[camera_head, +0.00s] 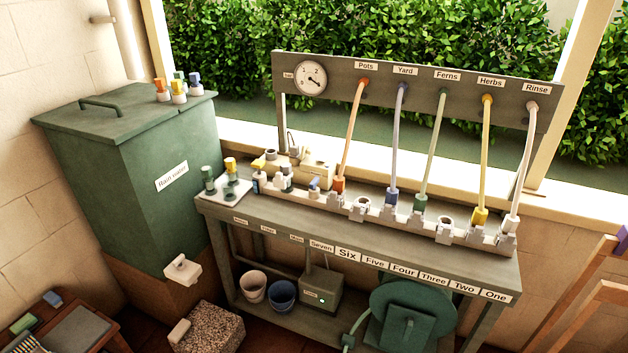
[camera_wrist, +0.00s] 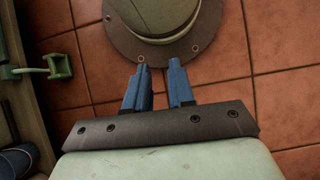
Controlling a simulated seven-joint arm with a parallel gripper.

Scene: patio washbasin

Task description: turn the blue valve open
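A small blue handle (camera_head: 314,183), which looks like the blue valve, sits on a pale fitting near the left end of the bench row, left of the orange hose. It is too small to tell how far it is turned. My gripper (camera_wrist: 159,76) shows in the wrist view with two blue fingers apart and nothing between them.
Hoses rise from the pale manifold (camera_head: 375,210) to a labelled board (camera_head: 420,88) with a dial (camera_head: 310,78). A yellow-handled fitting (camera_head: 258,164) and a white tray (camera_head: 232,190) stand left of the valve. The green rain water tank (camera_head: 130,150) stands further left.

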